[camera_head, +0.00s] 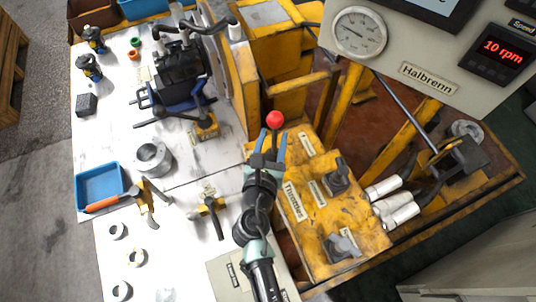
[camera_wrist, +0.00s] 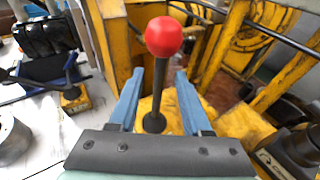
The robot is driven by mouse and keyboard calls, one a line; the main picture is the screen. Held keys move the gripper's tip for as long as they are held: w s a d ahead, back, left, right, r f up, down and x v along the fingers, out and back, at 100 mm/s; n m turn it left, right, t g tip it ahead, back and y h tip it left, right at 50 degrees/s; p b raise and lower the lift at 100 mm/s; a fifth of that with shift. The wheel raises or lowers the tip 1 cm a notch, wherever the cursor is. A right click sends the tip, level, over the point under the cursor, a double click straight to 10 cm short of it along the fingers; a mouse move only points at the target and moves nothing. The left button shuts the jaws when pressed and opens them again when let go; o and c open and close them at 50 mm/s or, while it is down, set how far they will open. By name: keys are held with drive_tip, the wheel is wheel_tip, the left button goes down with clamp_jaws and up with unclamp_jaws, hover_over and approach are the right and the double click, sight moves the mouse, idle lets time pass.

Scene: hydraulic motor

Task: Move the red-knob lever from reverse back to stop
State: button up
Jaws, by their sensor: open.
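The red-knob lever has a round red knob (camera_head: 275,119) on a dark stem and stands on the yellow control panel (camera_head: 318,232). In the wrist view the red knob (camera_wrist: 164,37) is near the top centre, and its black stem runs down to a dark boot. My gripper (camera_head: 271,137) is open, with its blue fingers on either side of the stem, below the knob. In the wrist view my gripper (camera_wrist: 157,85) shows clear gaps between each finger and the stem. The lever's position labels are not readable.
Two other dark levers, one at the panel's middle (camera_head: 338,177) and one at its front (camera_head: 341,246), stand right of my arm. A gauge (camera_head: 359,32) and a display (camera_head: 501,50) reading 10 rpm are above right. The white table (camera_head: 185,236) holds a blue tray (camera_head: 98,187) and several parts.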

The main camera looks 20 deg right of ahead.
drive_tip(key=v, duration=0.7)
idle(0.4)
drive_tip(key=w+a+r+m+t+y, duration=0.15)
drive_tip(key=w+r+m, duration=0.35)
drive_tip(key=r, duration=0.6)
drive_tip(key=w+a+r+m+t, duration=0.1)
drive_tip(key=w+r+m+t, duration=0.15)
drive_tip(key=r+m, duration=0.6)
drive_tip(key=w+a+r+m+t, duration=0.25)
drive_tip(key=r+m, duration=0.25)
drive_tip(key=r, duration=0.7)
drive_tip(key=s+a+r+m+t+y, duration=0.2)
drive_tip(key=s+r+m, duration=0.1)
drive_tip(key=r, duration=0.6)
drive_tip(key=s+a+r+m+t+y, duration=0.2)
drive_tip(key=s+r+m+t, duration=0.1)
drive_tip(key=r, duration=0.7)
drive_tip(key=s+a+r+m+t+y, duration=0.2)
drive_tip(key=s+r+m+t+y, duration=0.1)
drive_tip(key=r, duration=0.6)
drive_tip(key=shift+s+a+r+m, duration=0.3)
drive_tip(key=shift+s+m, duration=0.55)
drive_tip(key=shift+s, duration=0.25)
drive_tip(key=shift+d+t, duration=0.15)
drive_tip(key=shift+t, duration=0.1)
